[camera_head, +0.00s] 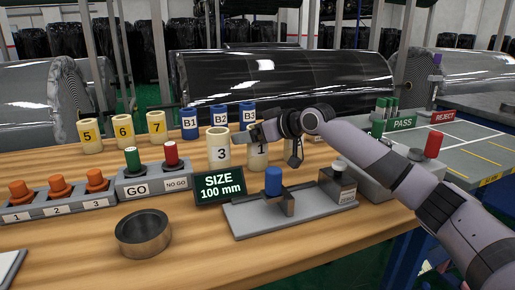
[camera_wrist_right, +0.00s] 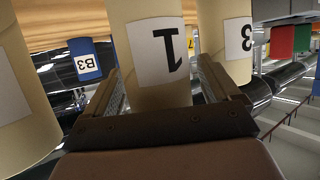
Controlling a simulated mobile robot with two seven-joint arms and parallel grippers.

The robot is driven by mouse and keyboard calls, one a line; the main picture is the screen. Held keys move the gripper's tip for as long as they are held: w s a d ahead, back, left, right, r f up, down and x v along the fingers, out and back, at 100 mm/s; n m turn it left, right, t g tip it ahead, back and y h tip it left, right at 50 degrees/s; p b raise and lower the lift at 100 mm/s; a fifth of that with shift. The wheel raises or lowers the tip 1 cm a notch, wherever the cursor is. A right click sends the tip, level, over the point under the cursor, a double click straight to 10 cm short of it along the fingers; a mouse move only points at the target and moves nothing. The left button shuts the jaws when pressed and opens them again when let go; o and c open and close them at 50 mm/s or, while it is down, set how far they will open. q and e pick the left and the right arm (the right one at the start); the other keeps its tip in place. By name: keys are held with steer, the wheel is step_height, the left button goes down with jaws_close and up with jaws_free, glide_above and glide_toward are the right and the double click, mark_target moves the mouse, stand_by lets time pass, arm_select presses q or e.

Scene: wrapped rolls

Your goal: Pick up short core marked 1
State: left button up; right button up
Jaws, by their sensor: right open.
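The short core marked 1 (camera_head: 258,158) is a cream tube standing upright on the wooden bench, partly hidden by my right arm. In the right wrist view the same core (camera_wrist_right: 160,50) stands between the two fingers, its label upside down. My right gripper (camera_head: 268,148) is open around it; I cannot tell whether either finger touches it. The open fingers also show in the wrist view (camera_wrist_right: 165,85). The cream core marked 3 (camera_head: 218,150) stands just left of it. My left gripper is not in view.
Blue cores, including B3 (camera_head: 248,115), stand behind. A SIZE 100 mm sign (camera_head: 219,187) and a grey fixture with a blue cylinder (camera_head: 273,182) are in front. A dark ring (camera_head: 143,233) lies at front left. Another cream core (camera_wrist_right: 22,100) is close in the wrist view.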

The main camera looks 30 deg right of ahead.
steer(key=c, duration=1.1)
steer(key=shift+r, duration=0.1)
